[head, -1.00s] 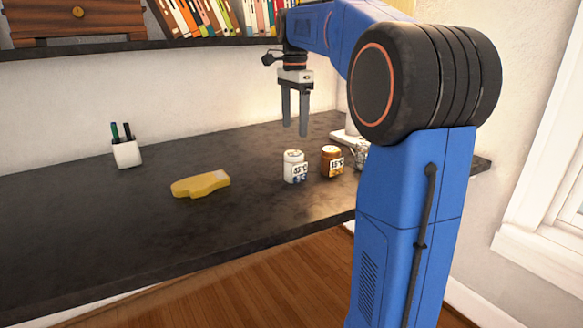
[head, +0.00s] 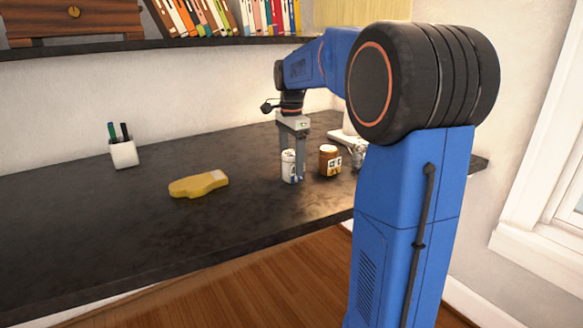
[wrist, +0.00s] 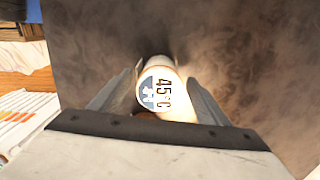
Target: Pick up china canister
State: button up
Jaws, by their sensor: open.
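Part of the canister is hidden by a finger in the head view.
A brown jar (head: 330,160) stands close to the right of the canister. A yellow object (head: 198,185) lies to the left, and a white pen cup (head: 124,154) stands further left. A shelf with books (head: 200,18) runs above the back.

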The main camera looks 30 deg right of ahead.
jog(key=shift+f, duration=0.45)
jog(key=c, duration=1.3)
jog(key=shift+r, duration=0.15)
notch_tip(320, 180, up, 10)
jog(key=shift+f, duration=0.1)
